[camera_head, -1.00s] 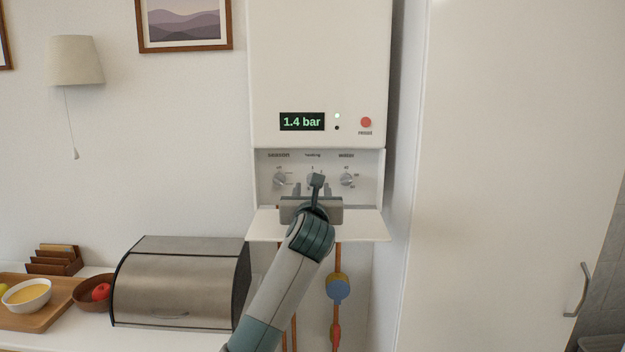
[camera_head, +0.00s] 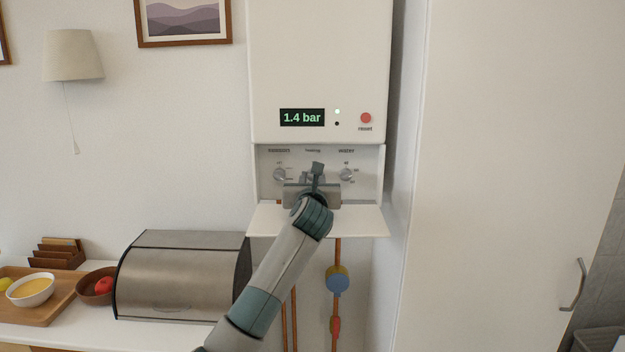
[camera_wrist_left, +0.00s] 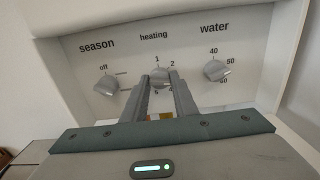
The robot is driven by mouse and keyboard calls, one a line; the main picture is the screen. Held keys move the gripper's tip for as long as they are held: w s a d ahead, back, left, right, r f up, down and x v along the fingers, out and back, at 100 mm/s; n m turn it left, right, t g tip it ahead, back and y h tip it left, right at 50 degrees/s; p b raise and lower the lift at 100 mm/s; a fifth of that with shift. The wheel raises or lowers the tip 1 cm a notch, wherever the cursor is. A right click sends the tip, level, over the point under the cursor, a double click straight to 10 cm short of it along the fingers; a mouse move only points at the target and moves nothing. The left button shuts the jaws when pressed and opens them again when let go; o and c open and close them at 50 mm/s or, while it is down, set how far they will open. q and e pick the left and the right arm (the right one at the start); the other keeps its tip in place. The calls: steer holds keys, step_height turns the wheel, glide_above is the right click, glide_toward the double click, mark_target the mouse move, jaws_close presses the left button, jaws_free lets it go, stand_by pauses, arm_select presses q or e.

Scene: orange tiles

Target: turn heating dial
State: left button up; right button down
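The heating dial (camera_wrist_left: 162,77) is a grey knob in the middle of the boiler's control panel, with numbers around it. In the wrist view my left gripper (camera_wrist_left: 161,83) has its two fingers close in on either side of this dial, and it looks shut on it. In the head view my left gripper (camera_head: 313,182) is in front of the panel and mostly hides the dial. The season dial (camera_wrist_left: 106,85) is to the left and the water dial (camera_wrist_left: 216,70) to the right. My right gripper is not in view.
The white boiler (camera_head: 290,60) shows "1.4 bar" on its display (camera_head: 302,117), with a red reset button (camera_head: 366,118). A flap (camera_head: 365,222) hangs open below the panel. A tall white cabinet (camera_head: 490,150) stands right. A bread box (camera_head: 185,275) is at lower left.

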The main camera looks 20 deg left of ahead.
arm_select(q)
steer(key=shift+c, duration=0.9)
steer(key=shift+f+n, duration=0.1)
steer(key=shift+n, duration=0.3)
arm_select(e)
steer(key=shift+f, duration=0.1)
arm_select(q)
steer(key=n+b, duration=0.6)
steer(key=n, duration=0.3)
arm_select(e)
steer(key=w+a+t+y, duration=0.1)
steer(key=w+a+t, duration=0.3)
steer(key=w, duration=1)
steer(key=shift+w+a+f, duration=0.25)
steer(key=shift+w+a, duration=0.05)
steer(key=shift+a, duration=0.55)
arm_select(q)
steer(key=o, duration=1)
